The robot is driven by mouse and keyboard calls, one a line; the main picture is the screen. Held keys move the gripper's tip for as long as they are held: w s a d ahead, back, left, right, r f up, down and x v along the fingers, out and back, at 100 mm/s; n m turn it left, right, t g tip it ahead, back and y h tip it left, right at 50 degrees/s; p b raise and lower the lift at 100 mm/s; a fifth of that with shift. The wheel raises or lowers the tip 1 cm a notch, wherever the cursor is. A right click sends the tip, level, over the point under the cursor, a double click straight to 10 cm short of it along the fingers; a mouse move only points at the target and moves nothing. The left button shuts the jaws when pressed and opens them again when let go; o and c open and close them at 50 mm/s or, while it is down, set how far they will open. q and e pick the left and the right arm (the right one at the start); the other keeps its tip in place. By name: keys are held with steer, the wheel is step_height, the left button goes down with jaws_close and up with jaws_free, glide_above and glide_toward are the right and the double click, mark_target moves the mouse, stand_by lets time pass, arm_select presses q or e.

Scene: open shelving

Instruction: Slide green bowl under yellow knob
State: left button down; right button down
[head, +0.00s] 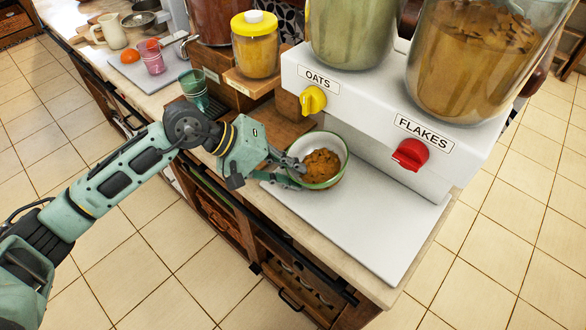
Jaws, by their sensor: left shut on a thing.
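The green bowl (337,176) has a white inside, a green rim and brown flakes in it. It stands on the white base board of the dispenser, below and a little right of the yellow knob (312,99) under the OATS label. My left gripper (297,174) is shut on the bowl's left rim; its fingertips are partly hidden by the bowl. The red knob (411,154) under the FLAKES label is right of the bowl. My right gripper is not in view.
The white dispenser (365,100) carries two large jars. A yellow-lidded jar (256,50) and a green glass (194,88) stand to the left. The board (375,235) is clear right of the bowl; the counter's front edge is close.

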arm_select(q)
steer(key=shift+w+d, duration=0.1)
steer(key=c, duration=2)
jaws_free()
steer(key=shift+w+d, duration=0.1)
steer(key=shift+o, duration=1.3)
steer(key=v, duration=1.2)
